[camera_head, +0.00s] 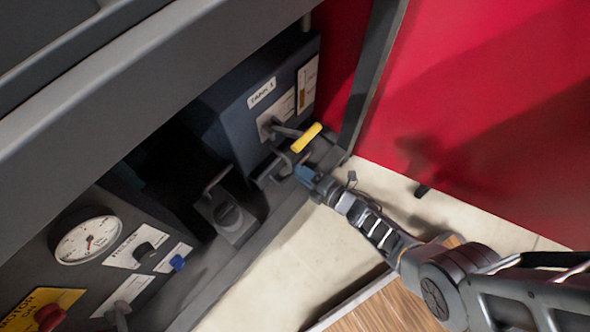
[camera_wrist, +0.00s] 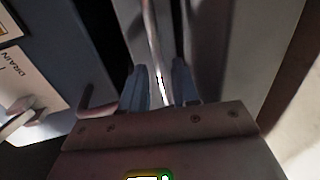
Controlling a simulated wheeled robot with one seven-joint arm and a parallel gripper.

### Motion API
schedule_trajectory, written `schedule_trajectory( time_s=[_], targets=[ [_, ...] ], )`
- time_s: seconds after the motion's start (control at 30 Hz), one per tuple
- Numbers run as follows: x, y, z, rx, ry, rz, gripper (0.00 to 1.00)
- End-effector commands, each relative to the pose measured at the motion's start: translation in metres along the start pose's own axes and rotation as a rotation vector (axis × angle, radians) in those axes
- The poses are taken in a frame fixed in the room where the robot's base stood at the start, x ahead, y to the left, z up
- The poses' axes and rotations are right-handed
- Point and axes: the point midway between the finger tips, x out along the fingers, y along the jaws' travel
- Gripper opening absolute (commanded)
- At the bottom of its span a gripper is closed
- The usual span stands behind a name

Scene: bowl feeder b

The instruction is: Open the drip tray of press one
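My gripper (camera_head: 304,172) is low beside the dark blue box at the right end of the machine, pointing at a low grey tray-like part (camera_head: 268,178) with a bent rod handle (camera_head: 287,163). I take this part to be the drip tray, but no label on it shows. In the wrist view, my two blue-grey fingers (camera_wrist: 160,88) stand apart, with a thin pale rod (camera_wrist: 150,35) running between them. I cannot tell whether they touch it. The tray's front is mostly hidden by my gripper and shadow.
A yellow-handled lever (camera_head: 306,138) sticks out just above my gripper; its drain plate (camera_wrist: 22,85) shows in the wrist view. Another grey part with a handle (camera_head: 228,215) sits to the left. A red wall (camera_head: 480,120) stands at right. Pale floor (camera_head: 300,265) lies open in front.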

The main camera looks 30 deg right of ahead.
Motion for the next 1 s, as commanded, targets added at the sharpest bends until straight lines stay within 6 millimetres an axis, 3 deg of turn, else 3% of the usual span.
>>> schedule_trajectory(
  time_s=[0.2,0.57,0.87,1.0],
  targets=[
    [0.026,-0.002,-0.001,0.000,0.001,0.000,0.30],
    [0.031,0.000,-0.001,0.001,0.000,-0.001,0.30],
    [0.031,0.000,-0.001,0.001,-0.001,-0.001,0.02],
    [0.031,0.000,0.000,0.001,-0.001,-0.001,0.00]
  ],
)
